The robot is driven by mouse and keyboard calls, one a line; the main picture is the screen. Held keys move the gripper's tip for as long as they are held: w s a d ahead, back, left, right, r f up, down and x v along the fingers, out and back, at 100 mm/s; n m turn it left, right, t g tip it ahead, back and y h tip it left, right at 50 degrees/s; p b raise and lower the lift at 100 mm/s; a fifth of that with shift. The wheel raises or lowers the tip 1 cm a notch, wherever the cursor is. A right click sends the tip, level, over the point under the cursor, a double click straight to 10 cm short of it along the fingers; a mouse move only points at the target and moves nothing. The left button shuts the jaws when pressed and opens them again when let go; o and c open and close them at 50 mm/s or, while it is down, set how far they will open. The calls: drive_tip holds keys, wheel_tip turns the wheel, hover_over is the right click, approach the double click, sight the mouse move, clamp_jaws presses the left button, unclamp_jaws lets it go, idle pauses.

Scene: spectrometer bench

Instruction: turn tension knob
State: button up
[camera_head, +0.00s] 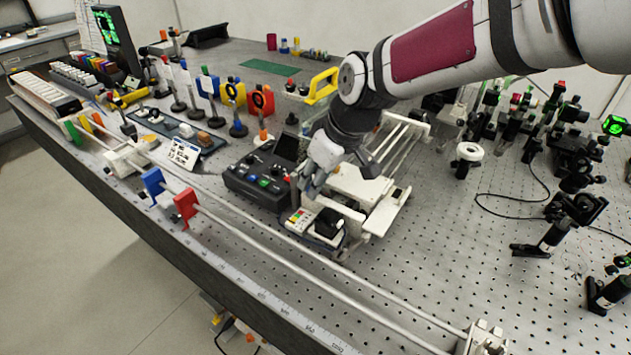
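My gripper (309,187) comes down from the upper right over the middle of the bench, between a dark control box (258,180) and a white carriage-like frame (365,185). Its fingers are small here and partly hidden, so I cannot tell whether they are open or shut. Just below and in front of it sits a small unit (300,218) with coloured buttons. A black knob-like block (328,223) is on that unit's right side. I cannot tell for sure whether this is the tension knob. No clear contact shows between gripper and block.
A long rail (270,247) with a blue plate (153,182) and a red plate (186,207) runs along the front edge. Optics mounts (238,128) crowd the back left. More dark mounts (570,165) stand at right. The perforated bench (450,240) has free room right of centre.

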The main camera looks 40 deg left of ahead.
drive_tip(key=v, duration=1.1)
drive_tip(key=d+r+m+t+h+p, duration=0.1)
drive_tip(key=d+r+m+t+h, duration=0.2)
drive_tip(key=d, duration=1)
drive_tip(key=d+r+m+p, duration=0.1)
drive_tip(key=d+r+m, duration=0.3)
drive_tip(key=d, duration=1)
drive_tip(key=s+d+f+m, duration=0.1)
drive_tip(key=s+d+m, duration=0.4)
drive_tip(key=d, duration=0.5)
drive_tip(key=s+d+f+m+t+h+p, duration=0.1)
drive_tip(key=s+d+m, duration=0.4)
drive_tip(key=s+d, duration=0.4)
drive_tip(key=shift+s+d+f+m, duration=0.3)
drive_tip(key=shift+d+f+m, duration=0.1)
drive_tip(key=shift+d, duration=0.55)
drive_tip(key=shift+r, duration=0.1)
